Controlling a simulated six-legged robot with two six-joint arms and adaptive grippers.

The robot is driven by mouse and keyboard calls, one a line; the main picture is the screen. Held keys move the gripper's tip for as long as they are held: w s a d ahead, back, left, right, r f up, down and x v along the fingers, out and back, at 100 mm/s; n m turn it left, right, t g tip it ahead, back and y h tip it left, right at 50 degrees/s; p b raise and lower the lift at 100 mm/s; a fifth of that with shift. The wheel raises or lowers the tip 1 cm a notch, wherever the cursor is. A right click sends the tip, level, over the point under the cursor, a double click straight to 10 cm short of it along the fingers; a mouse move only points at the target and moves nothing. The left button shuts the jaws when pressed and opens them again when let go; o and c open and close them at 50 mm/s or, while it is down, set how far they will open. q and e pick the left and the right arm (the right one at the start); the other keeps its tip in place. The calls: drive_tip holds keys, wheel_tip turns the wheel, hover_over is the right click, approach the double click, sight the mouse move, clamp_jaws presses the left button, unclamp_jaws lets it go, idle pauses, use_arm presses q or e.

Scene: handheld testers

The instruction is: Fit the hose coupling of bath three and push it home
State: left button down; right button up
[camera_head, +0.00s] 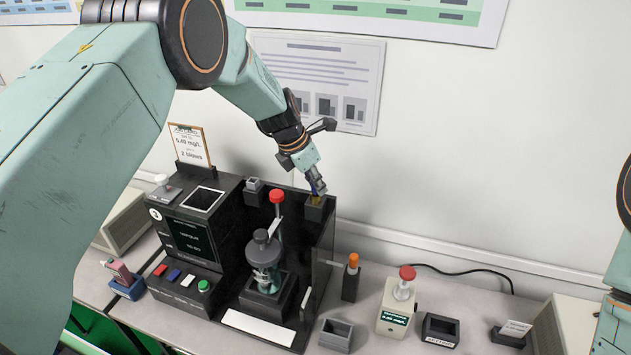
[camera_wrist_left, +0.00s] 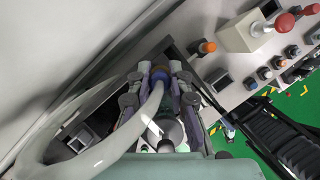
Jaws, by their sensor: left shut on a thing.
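My left gripper (camera_head: 318,187) is shut on the hose coupling. In the head view a small brass-coloured part (camera_head: 315,200) shows under the fingertips, at the top of a dark square block (camera_head: 315,214) at the rear right corner of the black bath unit (camera_head: 190,245). I cannot tell how deep the coupling sits. My right gripper is out of view.
A red-topped rod (camera_head: 277,197) and a clamped glass vessel (camera_head: 264,255) stand left of the gripper. The wall is close behind.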

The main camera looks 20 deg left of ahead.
use_arm(q)
drive_tip(key=shift+s+f, duration=0.1)
drive_tip(key=shift+f, duration=0.15)
drive_tip(key=c, duration=1.2)
unclamp_jaws()
drive_tip(key=shift+o, duration=0.2)
drive_tip(key=v, duration=1.2)
